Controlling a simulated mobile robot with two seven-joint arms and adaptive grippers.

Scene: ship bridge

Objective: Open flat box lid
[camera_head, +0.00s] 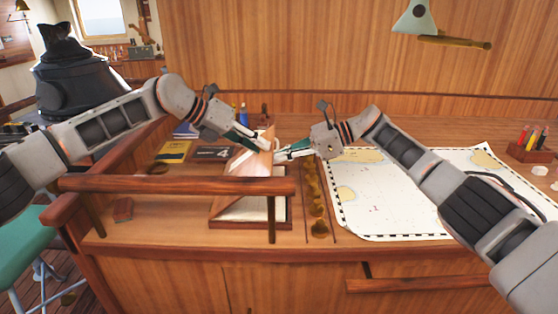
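The flat box (288,222) sits on the wooden desk behind a front rail. Its lid (243,172), a wooden frame with a pale panel, stands raised and tilted, and a light interior shows below it. My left gripper (258,142) is at the upper left edge of the lid. My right gripper (281,155) is at the lid's upper right side, pointing left. Both sets of fingertips are small and overlap the lid edge, so I cannot tell whether either is open, shut or touching it.
A wooden rail (180,185) crosses in front of the box. A chart (385,200) covers the desk at the right, beside a row of brass knobs (317,208). Books (174,151) lie at the left. A pencil holder (527,150) stands far right.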

